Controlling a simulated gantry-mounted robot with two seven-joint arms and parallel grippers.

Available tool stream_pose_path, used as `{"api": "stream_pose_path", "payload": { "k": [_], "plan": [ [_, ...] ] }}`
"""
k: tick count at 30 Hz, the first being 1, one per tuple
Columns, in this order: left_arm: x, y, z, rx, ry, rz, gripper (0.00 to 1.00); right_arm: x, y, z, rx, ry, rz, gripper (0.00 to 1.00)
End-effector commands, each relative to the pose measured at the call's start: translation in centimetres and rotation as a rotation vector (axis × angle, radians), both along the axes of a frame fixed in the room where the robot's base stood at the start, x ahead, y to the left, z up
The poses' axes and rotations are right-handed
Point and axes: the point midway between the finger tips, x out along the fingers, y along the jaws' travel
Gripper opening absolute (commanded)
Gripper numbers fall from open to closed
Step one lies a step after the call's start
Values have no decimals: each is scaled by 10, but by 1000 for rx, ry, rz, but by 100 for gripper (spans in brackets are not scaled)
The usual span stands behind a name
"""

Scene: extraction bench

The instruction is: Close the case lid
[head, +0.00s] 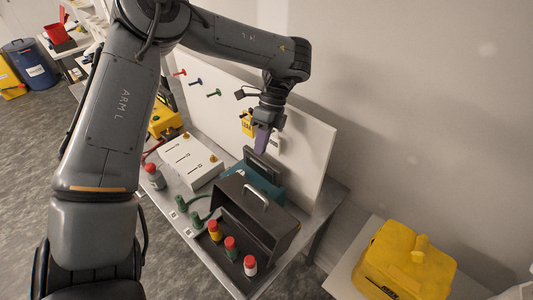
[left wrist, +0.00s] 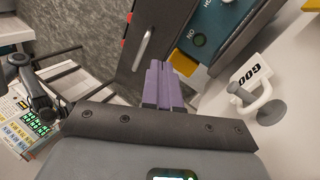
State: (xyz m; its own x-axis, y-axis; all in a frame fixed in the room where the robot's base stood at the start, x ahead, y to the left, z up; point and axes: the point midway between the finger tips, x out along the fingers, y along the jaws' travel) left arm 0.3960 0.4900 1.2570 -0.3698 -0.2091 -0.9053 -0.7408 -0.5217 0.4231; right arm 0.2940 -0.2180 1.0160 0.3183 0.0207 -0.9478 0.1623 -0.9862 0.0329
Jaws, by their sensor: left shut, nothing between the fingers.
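The case is a dark grey box whose open base (head: 215,250) holds several bottles with red or white caps. Its lid (head: 252,212) stands raised at the back of the base, with a metal handle (head: 257,196) on it. In the left wrist view the dark lid (left wrist: 165,20) and its handle (left wrist: 143,50) show just beyond the fingertips. My left gripper (head: 261,150) has purple fingers, pressed together and empty, also seen in the left wrist view (left wrist: 158,66). It is above and behind the lid, seemingly apart from it. My right gripper is not in view.
A teal device (head: 238,178) with a dark panel stands close behind the lid. A white pegboard (head: 310,150) backs the bench. A white box (head: 190,160) and green connectors (head: 197,219) lie to the left. A yellow case (head: 405,262) is at the right.

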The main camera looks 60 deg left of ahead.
Motion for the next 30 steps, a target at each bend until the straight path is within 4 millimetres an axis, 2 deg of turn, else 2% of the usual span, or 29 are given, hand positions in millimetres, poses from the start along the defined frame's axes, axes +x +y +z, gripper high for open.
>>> {"api": "stream_pose_path", "payload": {
  "k": [6, 12, 18, 30],
  "plan": [
    [-12, -7, -27, -6, 2, 0, 0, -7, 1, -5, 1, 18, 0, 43],
    [-24, -13, -55, -5, 3, -1, 0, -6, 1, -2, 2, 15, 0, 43],
    [-31, -18, -75, -4, 1, -1, 0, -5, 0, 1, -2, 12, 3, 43],
    [-34, -20, -84, -1, -1, 0, 0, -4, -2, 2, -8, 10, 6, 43]
  ]
}}
